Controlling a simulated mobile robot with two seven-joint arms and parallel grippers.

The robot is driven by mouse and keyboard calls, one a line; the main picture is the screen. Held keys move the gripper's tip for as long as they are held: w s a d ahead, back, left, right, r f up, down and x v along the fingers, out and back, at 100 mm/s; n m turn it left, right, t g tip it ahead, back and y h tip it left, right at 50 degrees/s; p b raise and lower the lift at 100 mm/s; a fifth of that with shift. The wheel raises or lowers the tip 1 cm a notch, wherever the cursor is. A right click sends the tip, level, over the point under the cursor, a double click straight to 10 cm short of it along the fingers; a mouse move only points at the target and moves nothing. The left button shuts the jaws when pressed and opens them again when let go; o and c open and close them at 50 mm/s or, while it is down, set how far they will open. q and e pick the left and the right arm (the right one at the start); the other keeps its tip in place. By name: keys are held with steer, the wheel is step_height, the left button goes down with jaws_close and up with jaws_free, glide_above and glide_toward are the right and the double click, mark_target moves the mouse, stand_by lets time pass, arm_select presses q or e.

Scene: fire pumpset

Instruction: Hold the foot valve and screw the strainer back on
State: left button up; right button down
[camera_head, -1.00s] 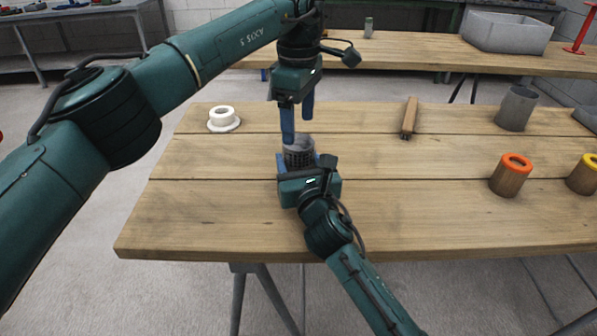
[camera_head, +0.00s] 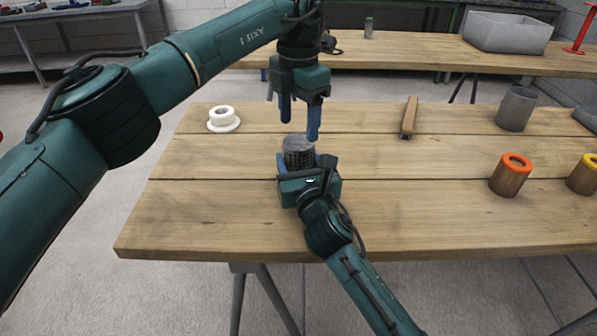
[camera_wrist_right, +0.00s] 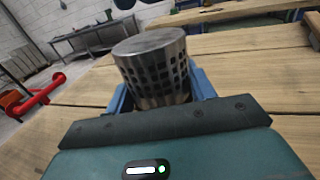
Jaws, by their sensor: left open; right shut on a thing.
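The strainer (camera_head: 299,154) is a grey metal cylinder with a perforated side and a closed top. It stands upright at my right gripper (camera_head: 298,163) and shows large in the right wrist view (camera_wrist_right: 155,72). My right gripper is low over the bench, its blue fingers on either side of the strainer's lower part. It is shut on the part below, taken as the foot valve, which the gripper body hides. Whether the threads are engaged cannot be seen. My left gripper (camera_head: 299,129) points down above the strainer, open and empty, its two blue fingertips apart.
A white flanged ring (camera_head: 223,120) lies on the wooden bench (camera_head: 220,200) at the left. A wooden bar (camera_head: 410,117), a grey cylinder (camera_head: 516,108) and orange- and yellow-topped cylinders (camera_head: 511,175) (camera_head: 582,174) stand or lie to the right. The bench front is clear.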

mark_target(299, 141)
arm_select(q)
steer(key=n, duration=0.8)
steer(key=shift+n, duration=0.4)
steer(key=n, duration=1.2)
steer(key=shift+n, duration=0.4)
steer(key=n, duration=0.6)
steer(key=shift+n, duration=0.4)
steer(key=shift+f, duration=4.05)
